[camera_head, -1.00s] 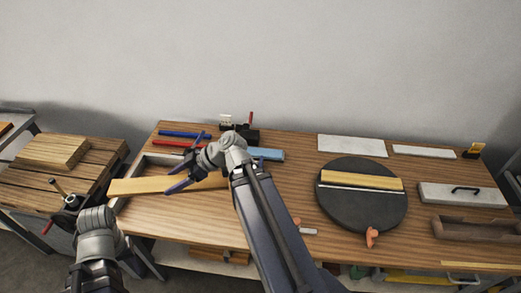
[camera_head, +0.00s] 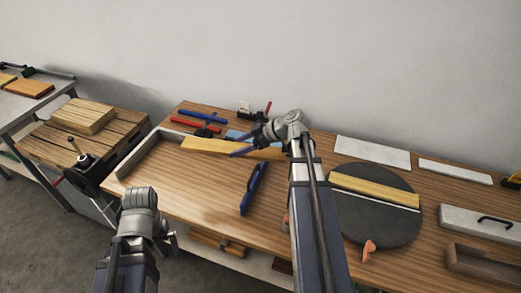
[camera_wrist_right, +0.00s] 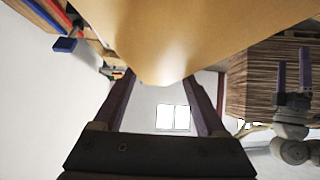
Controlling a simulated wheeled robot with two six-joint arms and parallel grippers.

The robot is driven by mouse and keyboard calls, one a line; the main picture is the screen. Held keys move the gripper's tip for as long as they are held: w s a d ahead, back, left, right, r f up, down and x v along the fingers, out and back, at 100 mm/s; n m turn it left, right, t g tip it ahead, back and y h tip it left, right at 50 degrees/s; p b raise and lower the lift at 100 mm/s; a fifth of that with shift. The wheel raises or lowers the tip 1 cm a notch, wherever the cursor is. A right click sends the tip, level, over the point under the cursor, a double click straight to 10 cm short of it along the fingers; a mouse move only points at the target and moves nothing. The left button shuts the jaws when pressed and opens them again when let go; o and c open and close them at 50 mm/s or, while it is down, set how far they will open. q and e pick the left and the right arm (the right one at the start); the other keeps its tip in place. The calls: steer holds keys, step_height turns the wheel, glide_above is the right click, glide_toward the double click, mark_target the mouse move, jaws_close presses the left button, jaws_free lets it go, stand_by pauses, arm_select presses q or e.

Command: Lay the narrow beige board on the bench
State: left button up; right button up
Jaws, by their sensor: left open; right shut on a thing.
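A narrow beige board (camera_head: 212,146) is held level or nearly so over the back left part of the wooden bench (camera_head: 195,185). My right gripper (camera_head: 250,149) is shut on it near its right part. In the right wrist view the board (camera_wrist_right: 190,30) fills the top, in front of the fingers. I cannot tell whether it touches the bench. My left gripper (camera_head: 170,240) is open and empty, off the bench's front left edge. It also shows in the right wrist view (camera_wrist_right: 292,78).
A grey raised edge (camera_head: 135,158) borders the bench's left end. A blue tool (camera_head: 254,190) lies in front of the board; red (camera_head: 197,123) and blue (camera_head: 203,116) bars lie behind. A dark round plate (camera_head: 375,225) bears another yellowish board (camera_head: 375,190). Bare bench lies front left.

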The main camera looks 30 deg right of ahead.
steer(key=shift+m+t+h, duration=0.5)
steer(key=shift+m+t, duration=0.2)
steer(key=shift+m, duration=0.2)
steer(key=w+d+f+b, duration=0.2)
steer(key=d+f+b, duration=0.3)
steer(key=d, duration=0.6)
steer(key=w+d+f+b, duration=0.2)
steer(key=d+f+b, duration=0.3)
steer(key=d, duration=0.5)
steer(key=w+d+f+b, duration=0.2)
steer(key=d+f+b, duration=0.3)
steer(key=d, duration=0.6)
steer(key=shift+w+d+f, duration=0.15)
steer(key=shift+w+f, duration=0.05)
steer(key=shift+f, duration=0.35)
steer(key=shift+w+d+f, duration=0.15)
steer(key=shift+w+f, duration=0.05)
steer(key=shift+f, duration=0.35)
steer(key=shift+s+d, duration=0.1)
steer(key=shift+d, duration=0.25)
steer(key=w+a, duration=0.3)
steer(key=w, duration=0.1)
steer(key=w+a, duration=0.8)
steer(key=shift+w, duration=0.35)
steer(key=shift+w, duration=0.1)
